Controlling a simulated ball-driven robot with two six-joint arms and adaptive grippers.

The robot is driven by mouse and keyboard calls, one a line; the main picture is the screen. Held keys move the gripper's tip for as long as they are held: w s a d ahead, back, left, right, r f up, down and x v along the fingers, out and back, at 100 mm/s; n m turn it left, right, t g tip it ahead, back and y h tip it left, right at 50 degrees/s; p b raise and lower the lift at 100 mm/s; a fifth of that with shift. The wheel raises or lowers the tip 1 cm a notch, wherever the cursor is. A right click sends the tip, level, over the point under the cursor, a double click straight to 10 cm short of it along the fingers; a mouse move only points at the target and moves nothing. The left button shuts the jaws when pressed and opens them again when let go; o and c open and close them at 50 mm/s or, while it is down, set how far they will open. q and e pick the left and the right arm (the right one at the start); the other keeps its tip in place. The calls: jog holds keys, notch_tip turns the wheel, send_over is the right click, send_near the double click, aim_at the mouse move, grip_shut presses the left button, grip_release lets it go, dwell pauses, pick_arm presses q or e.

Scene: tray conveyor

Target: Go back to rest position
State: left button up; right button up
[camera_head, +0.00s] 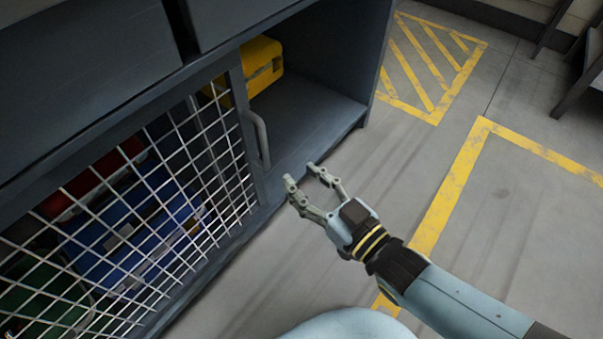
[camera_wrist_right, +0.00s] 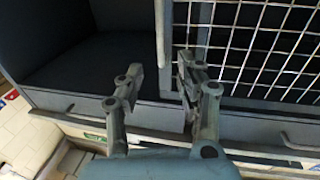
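My right gripper (camera_head: 301,175) is open and empty in the head view, in front of the cabinet's open compartment and near the handle (camera_head: 260,140) of the mesh door. Its two fingers stand apart, and they also show in the right wrist view (camera_wrist_right: 158,75) with nothing between them. In that view the fingers point toward the edge of the mesh door (camera_wrist_right: 255,50), with the dark open compartment (camera_wrist_right: 90,65) at the left. I cannot tell whether a finger touches the door. My left gripper is not in either view.
The grey cabinet (camera_head: 85,60) fills the left of the head view. A yellow case (camera_head: 262,64) sits inside it. Blue (camera_head: 130,230), red and green cases lie behind the mesh. Floor with yellow markings (camera_head: 462,180) is clear at the right. A dark frame (camera_head: 585,75) stands far right.

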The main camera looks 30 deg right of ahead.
dwell(0.3)
jog(key=s+d+f+m+g+h, duration=0.1)
jog(key=s+d+f+g+h, duration=0.3)
jog(key=s+d+g, duration=0.4)
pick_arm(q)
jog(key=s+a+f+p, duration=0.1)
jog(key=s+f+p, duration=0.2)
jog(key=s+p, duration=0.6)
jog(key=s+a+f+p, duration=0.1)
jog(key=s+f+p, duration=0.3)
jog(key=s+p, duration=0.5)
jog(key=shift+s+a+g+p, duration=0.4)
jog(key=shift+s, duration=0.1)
pick_arm(e)
jog(key=s+d+f+g, duration=0.1)
jog(key=s+f+g, duration=0.1)
jog(key=s, duration=0.8)
jog(key=s+d+f+g, duration=0.2)
jog(key=s+f+g, duration=0.1)
jog(key=s, duration=0.7)
jog(key=s+d+f+g, duration=0.2)
jog(key=s+g, duration=0.2)
jog(key=s, duration=0.6)
jog(key=shift+f+m, duration=0.3)
jog(key=shift+m, duration=0.1)
